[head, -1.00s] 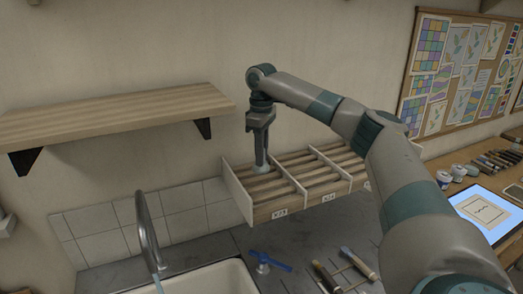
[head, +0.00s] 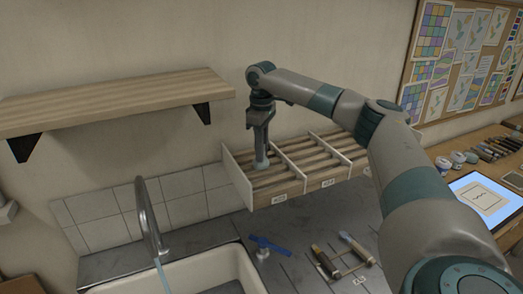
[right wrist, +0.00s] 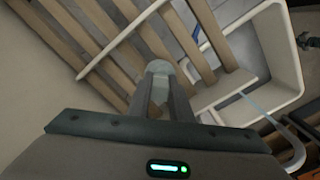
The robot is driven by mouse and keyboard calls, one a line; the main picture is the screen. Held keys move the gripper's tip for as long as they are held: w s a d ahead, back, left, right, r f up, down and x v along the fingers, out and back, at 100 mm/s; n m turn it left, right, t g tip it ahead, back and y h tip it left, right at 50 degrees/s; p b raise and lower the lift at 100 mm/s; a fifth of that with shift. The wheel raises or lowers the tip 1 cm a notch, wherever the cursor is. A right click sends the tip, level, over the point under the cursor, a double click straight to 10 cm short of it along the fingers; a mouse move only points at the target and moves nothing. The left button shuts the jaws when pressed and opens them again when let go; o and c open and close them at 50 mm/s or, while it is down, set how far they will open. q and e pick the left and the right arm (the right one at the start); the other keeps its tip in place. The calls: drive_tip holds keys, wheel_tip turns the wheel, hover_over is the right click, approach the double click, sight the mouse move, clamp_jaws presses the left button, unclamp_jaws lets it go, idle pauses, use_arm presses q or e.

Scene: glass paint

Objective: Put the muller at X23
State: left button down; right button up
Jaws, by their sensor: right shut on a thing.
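My right gripper (head: 261,149) points down over the left-end compartment of the slatted wooden rack (head: 286,190). It is shut on the muller, a small pale glassy piece (head: 261,163). In the right wrist view the muller (right wrist: 160,70) shows between and beyond the fingertips (right wrist: 158,88), with the rack's slats behind it. The muller is at or just above the slats; I cannot tell if it touches them. The label under this compartment (head: 279,199) is too small to read surely. My left gripper is out of view.
White dividers (head: 291,163) part the rack's compartments, which look empty to the right. A wooden shelf (head: 110,103) hangs at left.

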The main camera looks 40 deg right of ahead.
drive_tip(key=shift+f, duration=0.5)
idle(0.8)
drive_tip(key=shift+r, duration=0.1)
idle(0.5)
drive_tip(key=o, duration=1.6)
drive_tip(key=shift+o, duration=0.2)
drive_tip(key=shift+r, duration=0.1)
drive_tip(key=shift+r, duration=3.9)
drive_tip(key=shift+d, duration=0.1)
